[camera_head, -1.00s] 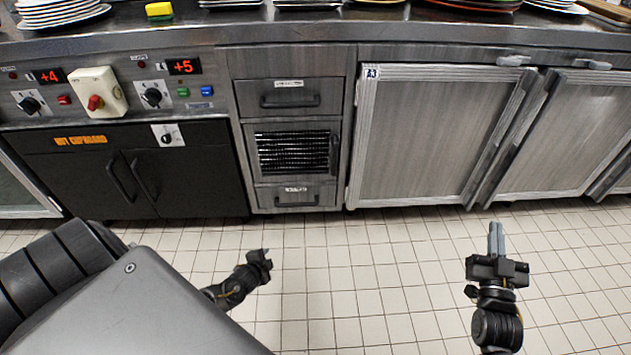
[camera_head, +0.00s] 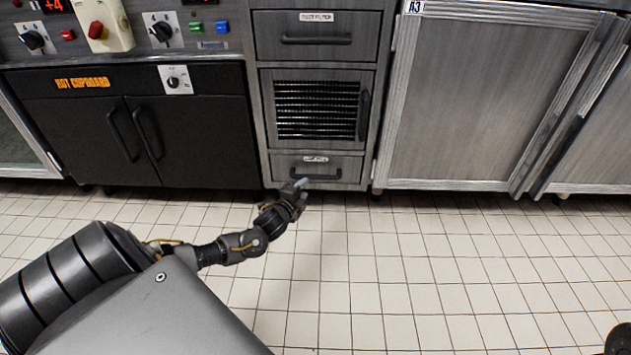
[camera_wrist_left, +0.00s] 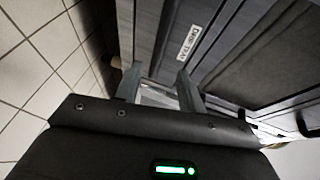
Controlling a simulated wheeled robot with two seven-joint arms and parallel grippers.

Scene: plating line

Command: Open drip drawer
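The drip drawer (camera_head: 345,165) is the low drawer at the bottom of the steel column in the head view, with a small label and a dark bar handle. Its front looks flush with the column, so it is shut. My left gripper (camera_head: 301,184) is at the left end of this handle, low in front of the drawer. In the left wrist view the fingers (camera_wrist_left: 160,88) are apart, close to the drawer front (camera_wrist_left: 165,30) with its "DRIP TRAY" label. I cannot tell whether the handle lies between them. My right gripper's fingers do not show.
Above the drip drawer are a grilled door (camera_head: 317,110) and a labelled upper drawer (camera_head: 317,35). A black hot cupboard (camera_head: 190,145) stands to the left and a steel cabinet door (camera_head: 465,100) to the right. The tiled floor (camera_head: 440,270) in front is clear.

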